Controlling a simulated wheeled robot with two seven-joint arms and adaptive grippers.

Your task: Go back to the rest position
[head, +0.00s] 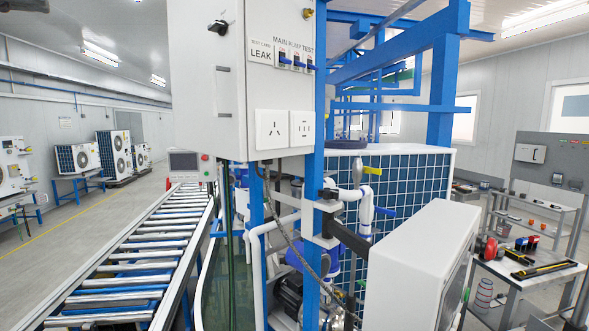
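Neither of my grippers can be made out in the head view. The pump test station stands in front of me. It has a grey control cabinet (208,85) with switches labelled for the main pump test, a blue frame (446,80), white pipes (366,205) with valves, and a pump (290,293) low down. A small dark shape (574,325) is cut off at the bottom right edge, and I cannot tell what it is.
A roller conveyor (135,256) runs along the left. A white box (420,265) stands close at the front right. A workbench (530,272) with tools stands at the right. Heat pump units (78,157) line the far left. The floor (75,215) left of the conveyor is clear.

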